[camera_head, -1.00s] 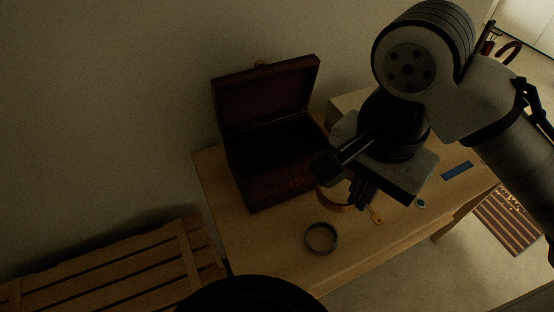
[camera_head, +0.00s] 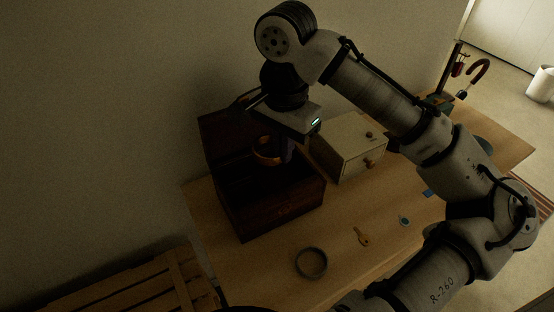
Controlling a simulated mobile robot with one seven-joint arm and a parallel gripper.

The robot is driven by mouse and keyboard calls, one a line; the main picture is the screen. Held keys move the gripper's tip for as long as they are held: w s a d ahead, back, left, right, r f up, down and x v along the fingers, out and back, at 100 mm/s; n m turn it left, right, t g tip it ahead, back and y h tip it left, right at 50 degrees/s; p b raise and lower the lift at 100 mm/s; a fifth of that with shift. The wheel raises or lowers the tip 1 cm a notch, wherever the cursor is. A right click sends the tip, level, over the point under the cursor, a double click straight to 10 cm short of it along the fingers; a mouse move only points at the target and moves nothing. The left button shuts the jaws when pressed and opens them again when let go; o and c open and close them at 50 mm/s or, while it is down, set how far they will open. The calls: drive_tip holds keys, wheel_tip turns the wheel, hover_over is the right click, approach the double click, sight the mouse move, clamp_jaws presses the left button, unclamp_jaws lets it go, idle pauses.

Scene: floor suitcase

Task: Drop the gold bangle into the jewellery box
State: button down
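The dark wooden jewellery box (camera_head: 268,214) stands with its lid (camera_head: 220,136) open at the back left of the table. The gold bangle (camera_head: 264,158) hangs at the fingers of my gripper (camera_head: 286,147), above the box's open inside. My gripper appears shut on the bangle's right side; its fingers are dark and partly hidden by the bangle and the gripper body. The gripper body also covers part of the lid.
A grey ring (camera_head: 311,263) lies on the wooden table (camera_head: 345,212) in front of the box, with a small gold key (camera_head: 361,236) and a teal ring (camera_head: 404,220) to its right. A cream drawer box (camera_head: 348,150) stands right of the jewellery box. A slatted crate (camera_head: 140,288) is at lower left.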

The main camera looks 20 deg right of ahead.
sight(278, 163)
drive_tip(key=f, duration=0.2)
drive_tip(key=w+f, duration=0.1)
drive_tip(key=f, duration=0.1)
drive_tip(key=w+f, duration=0.1)
drive_tip(key=shift+a+f, duration=0.2)
drive_tip(key=shift+f, duration=0.2)
drive_tip(key=shift+w+f+p, duration=0.15)
drive_tip(key=shift+f+p, duration=0.35)
drive_tip(key=shift+f, duration=0.05)
drive_tip(key=shift+f, duration=0.65)
drive_tip(key=c, duration=1.6)
unclamp_jaws()
drive_tip(key=shift+c, duration=0.2)
